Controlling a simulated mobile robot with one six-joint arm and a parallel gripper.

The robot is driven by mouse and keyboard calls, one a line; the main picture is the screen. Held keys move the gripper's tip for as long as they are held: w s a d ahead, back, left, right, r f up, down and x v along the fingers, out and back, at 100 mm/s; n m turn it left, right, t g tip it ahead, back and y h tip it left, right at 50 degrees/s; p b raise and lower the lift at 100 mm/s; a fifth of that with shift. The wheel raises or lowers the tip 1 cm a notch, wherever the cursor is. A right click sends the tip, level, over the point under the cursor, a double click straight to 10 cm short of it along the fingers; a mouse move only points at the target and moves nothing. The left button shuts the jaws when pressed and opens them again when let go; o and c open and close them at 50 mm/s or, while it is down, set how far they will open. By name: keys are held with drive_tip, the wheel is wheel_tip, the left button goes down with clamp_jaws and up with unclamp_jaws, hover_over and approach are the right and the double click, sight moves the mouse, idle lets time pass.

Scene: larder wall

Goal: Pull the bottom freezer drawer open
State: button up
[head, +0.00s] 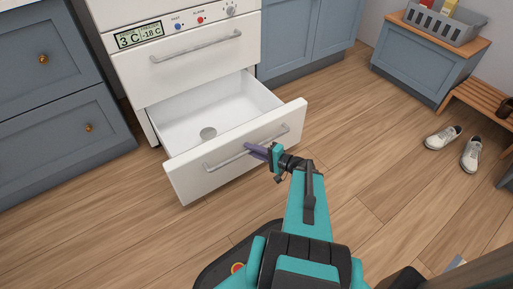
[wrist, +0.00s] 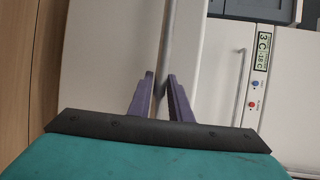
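The bottom freezer drawer (head: 183,179) is pulled well out of the white fridge-freezer, and its white inside shows. Its grey bar handle (head: 222,162) runs across the front panel. In the head view my gripper (head: 250,149) is at the right part of this handle. In the wrist view its purple fingers (wrist: 160,78) lie on either side of the handle bar (wrist: 168,35) and appear closed on it. The part of the bar between the fingers is partly hidden.
The upper white drawer (head: 185,75) is shut, below a panel with a display (head: 139,35). Blue cabinets (head: 55,140) stand at both sides. A grey crate (head: 445,22) sits on a low cabinet, with shoes (head: 443,138) on the floor. The wooden floor (head: 370,160) right of the drawer is clear.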

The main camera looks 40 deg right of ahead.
drive_tip(key=shift+o, duration=1.4)
drive_tip(key=shift+d, duration=0.15)
drive_tip(key=shift+s+d, duration=0.15)
drive_tip(key=p+v, duration=0.3)
drive_tip(key=v, duration=1)
drive_tip(key=shift+s, duration=0.3)
drive_tip(key=shift+w+r, duration=0.1)
drive_tip(key=shift+r, duration=0.1)
